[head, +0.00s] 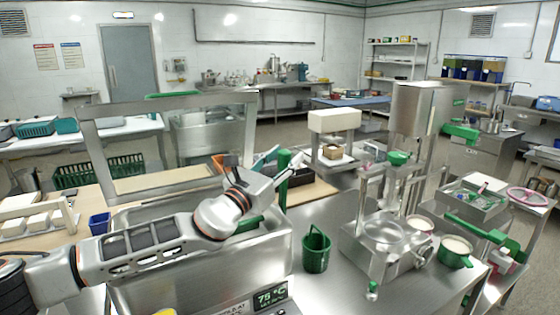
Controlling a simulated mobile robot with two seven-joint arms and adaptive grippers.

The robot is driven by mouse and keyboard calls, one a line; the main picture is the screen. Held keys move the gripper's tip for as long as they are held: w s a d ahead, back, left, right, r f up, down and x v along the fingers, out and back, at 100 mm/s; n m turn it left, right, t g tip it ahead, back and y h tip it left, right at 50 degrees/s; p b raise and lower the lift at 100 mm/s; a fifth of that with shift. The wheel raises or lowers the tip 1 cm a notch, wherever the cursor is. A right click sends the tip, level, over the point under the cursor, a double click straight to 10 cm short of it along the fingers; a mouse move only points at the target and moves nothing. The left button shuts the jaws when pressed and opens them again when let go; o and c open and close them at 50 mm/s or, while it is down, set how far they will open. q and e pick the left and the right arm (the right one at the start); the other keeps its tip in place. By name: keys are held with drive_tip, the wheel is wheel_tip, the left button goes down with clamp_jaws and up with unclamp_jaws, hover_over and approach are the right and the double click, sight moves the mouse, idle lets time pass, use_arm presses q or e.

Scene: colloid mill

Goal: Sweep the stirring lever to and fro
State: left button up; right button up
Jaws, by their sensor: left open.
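An upright green handle (284,166) stands behind the steel vessel with the 75 °C display (270,298); I take it to be the stirring lever. Its lower end is hidden by my arm. My left arm reaches in from the left across the vessel. My left gripper (270,174) is open, at the handle's left side. The wrist hides much of it, so I cannot tell whether the fingers touch the handle or stand around it. A green bar (248,224) shows just under the wrist. My right gripper is out of view.
A green bucket (316,250) stands right of the vessel on the steel bench. Further right is a steel machine with a clear bowl (383,232), and a green pan (455,252). A metal frame (165,101) rises behind my left arm. Bare bench lies around the bucket.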

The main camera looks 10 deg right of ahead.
use_arm(q)
drive_tip(key=shift+s+a+f, duration=0.2)
drive_tip(key=shift+s+a, duration=0.2)
drive_tip(key=r+v, duration=0.3)
drive_tip(key=v, duration=1)
drive_tip(key=shift+s+a, duration=0.4)
drive_tip(key=shift+s, duration=0.1)
drive_tip(key=shift+f, duration=0.15)
